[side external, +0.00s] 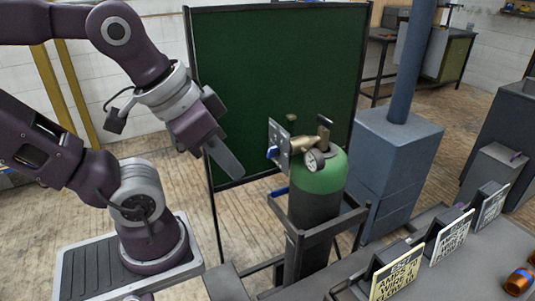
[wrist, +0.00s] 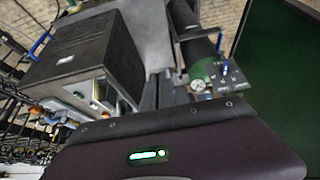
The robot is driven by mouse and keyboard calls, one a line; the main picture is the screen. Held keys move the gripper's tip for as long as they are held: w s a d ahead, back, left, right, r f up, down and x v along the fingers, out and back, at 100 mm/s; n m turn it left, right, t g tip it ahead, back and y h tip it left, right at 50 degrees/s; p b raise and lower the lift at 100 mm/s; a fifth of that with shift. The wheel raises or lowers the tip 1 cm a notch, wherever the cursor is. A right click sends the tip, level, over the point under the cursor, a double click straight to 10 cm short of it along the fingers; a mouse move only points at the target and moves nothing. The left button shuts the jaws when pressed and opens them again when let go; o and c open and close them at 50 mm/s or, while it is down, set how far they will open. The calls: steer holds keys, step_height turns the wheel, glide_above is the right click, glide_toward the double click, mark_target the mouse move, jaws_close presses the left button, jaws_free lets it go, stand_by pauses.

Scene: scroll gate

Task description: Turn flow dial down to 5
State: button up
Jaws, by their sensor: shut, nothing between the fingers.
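A gas cylinder with a green shoulder (side external: 318,180) stands upright in a dark metal frame. A brass regulator with a round white-faced gauge (side external: 314,160) sits on top. A grey plate (side external: 279,140) stands at the regulator's left, with a small blue part (side external: 272,153) at its left side, possibly the dial. In the wrist view the plate (wrist: 231,74) shows small markings too small to read, beside the gauge (wrist: 198,85). My gripper (side external: 236,172) is shut and empty, pointing down left of the plate and apart from it. Its fingers (wrist: 166,92) show in the wrist view.
A green screen (side external: 270,60) stands behind the cylinder. A blue-grey box with a column (side external: 395,150) is at its right. A bench (side external: 440,270) with several signs is at front right. The wrist view shows a dark machine (wrist: 85,50) at left.

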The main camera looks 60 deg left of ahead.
steer(key=o, duration=0.6)
steer(key=w, duration=0.1)
steer(key=w+a, duration=0.1)
steer(key=w+g, duration=0.1)
steer(key=shift+w+a+r, duration=0.1)
steer(key=shift+a+r, duration=0.1)
steer(key=shift+a, duration=0.2)
steer(key=g+y, duration=0.5)
glide_above(274, 147)
steer(key=d, duration=0.3)
steer(key=f, duration=0.8)
steer(key=shift+a, duration=0.2)
steer(key=x, duration=0.5)
steer(key=shift+a+f, duration=0.2)
steer(key=shift+f, duration=0.15)
steer(key=shift+a+f, duration=0.2)
steer(key=shift+f, duration=0.2)
jaws_close()
